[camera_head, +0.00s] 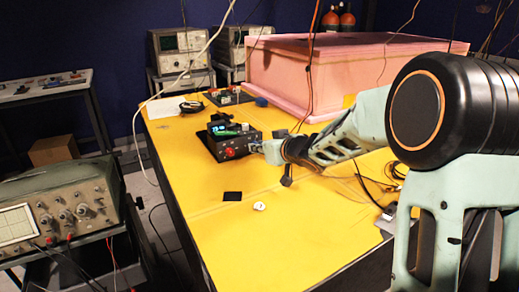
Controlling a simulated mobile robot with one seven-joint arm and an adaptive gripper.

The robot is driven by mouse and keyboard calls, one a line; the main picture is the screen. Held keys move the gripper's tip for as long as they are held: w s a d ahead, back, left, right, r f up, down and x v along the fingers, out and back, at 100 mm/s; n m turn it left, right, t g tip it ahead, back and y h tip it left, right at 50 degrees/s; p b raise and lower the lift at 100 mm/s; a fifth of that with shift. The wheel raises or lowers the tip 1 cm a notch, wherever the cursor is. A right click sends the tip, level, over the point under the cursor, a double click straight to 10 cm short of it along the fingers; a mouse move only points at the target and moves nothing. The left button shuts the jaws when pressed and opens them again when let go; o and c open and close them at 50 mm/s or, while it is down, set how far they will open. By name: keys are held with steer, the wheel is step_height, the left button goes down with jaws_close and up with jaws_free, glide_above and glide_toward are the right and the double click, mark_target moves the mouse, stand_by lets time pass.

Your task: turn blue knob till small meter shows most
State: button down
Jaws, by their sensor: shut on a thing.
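A small black box (240,140) stands on the yellow table, with a red knob (230,152) on its front. A small lit blue-white display (217,128), likely the small meter, is at its top left; its reading is too small to make out. A green part lies just below the display. My gripper (257,148) reaches in from the right and is shut at the right end of the box's front, where it appears to hold the blue knob. The fingers hide the knob, so its colour and angle do not show.
The yellow table (270,235) has free room in front, with a black square (232,196) and a small white round piece (259,206). A pink foam enclosure (345,65) stands behind. Cables (390,175) lie at right under my arm. An oscilloscope (60,215) is at left.

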steer(key=n+b, duration=0.1)
steer(key=b, duration=0.2)
steer(key=f+n+t+h+b, duration=0.1)
steer(key=b, duration=0.3)
steer(key=shift+s+a, duration=0.1)
steer(key=shift+a, duration=0.05)
steer(key=n+h+b, duration=0.1)
steer(key=b, duration=0.3)
steer(key=shift+r+n+t+b, duration=0.15)
steer(key=shift+n+t+b, duration=0.15)
steer(key=shift+a+b, duration=0.1)
steer(key=shift+b, duration=0.25)
steer(key=shift+r+n+b, duration=0.2)
steer(key=shift+n+b, duration=0.2)
steer(key=shift+b, duration=0.3)
steer(key=c, duration=1.8)
jaws_free()
steer(key=shift+s+r, duration=0.1)
steer(key=shift+v, duration=3.7)
steer(key=shift+s, duration=0.1)
